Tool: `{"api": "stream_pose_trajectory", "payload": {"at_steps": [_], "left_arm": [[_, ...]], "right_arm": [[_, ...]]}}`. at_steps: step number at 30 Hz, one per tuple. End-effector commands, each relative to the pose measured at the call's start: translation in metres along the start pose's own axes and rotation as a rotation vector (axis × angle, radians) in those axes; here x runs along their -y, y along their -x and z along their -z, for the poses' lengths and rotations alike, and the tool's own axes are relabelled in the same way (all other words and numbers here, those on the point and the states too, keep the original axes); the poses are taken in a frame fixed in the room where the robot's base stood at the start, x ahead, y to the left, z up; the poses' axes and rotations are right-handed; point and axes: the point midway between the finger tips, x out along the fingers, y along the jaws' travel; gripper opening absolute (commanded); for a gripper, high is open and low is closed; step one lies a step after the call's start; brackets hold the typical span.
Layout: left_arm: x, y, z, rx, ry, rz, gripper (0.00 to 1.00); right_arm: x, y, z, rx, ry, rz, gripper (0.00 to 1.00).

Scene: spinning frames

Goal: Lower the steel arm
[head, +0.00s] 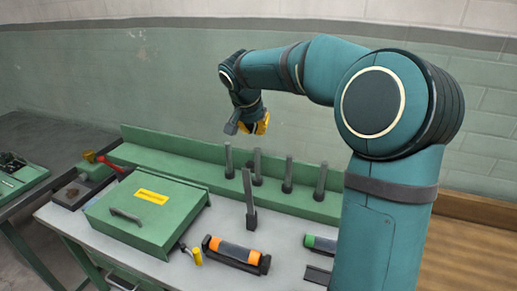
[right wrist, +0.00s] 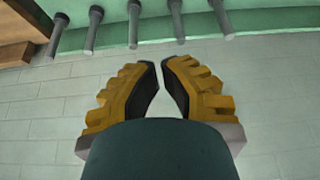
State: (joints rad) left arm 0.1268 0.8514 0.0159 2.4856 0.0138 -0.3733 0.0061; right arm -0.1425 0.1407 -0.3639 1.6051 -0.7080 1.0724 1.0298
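A grey steel arm (head: 248,195) stands nearly upright on the workbench in the head view, in front of the row of dark pegs. Its foot is in a small dark mount. My right gripper (head: 262,124), with yellow fingers, is up in the air behind and above the bench, well apart from the steel arm. In the right wrist view its fingers (right wrist: 161,68) nearly meet at the tips, with only a thin gap and nothing between them. The steel arm cannot be made out in that view. My left gripper is not in view.
A green box (head: 125,218) with a handle sits on the bench's left. Several dark pegs (head: 288,175) stand along the back. An orange-and-black roller (head: 236,253) and a green-ended one (head: 318,243) lie at the front. A second bench (head: 22,180) is at far left.

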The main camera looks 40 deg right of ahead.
Motion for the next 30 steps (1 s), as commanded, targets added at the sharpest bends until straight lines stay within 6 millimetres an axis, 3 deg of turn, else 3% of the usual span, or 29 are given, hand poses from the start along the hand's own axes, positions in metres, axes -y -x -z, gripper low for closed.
{"api": "stream_pose_trajectory", "payload": {"at_steps": [8, 20, 24, 30], "left_arm": [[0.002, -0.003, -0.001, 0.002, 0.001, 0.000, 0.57], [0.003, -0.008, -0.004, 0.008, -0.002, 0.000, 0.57], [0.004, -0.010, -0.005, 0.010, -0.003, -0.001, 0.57], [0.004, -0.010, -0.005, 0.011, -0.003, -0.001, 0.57]], "right_arm": [[-0.001, -0.026, -0.001, 0.002, 0.000, -0.005, 0.00], [-0.001, -0.104, -0.001, 0.002, 0.000, -0.004, 0.00], [0.000, -0.093, -0.021, 0.000, 0.003, 0.003, 0.00], [0.000, -0.087, -0.036, 0.000, 0.001, 0.000, 0.00]]}}
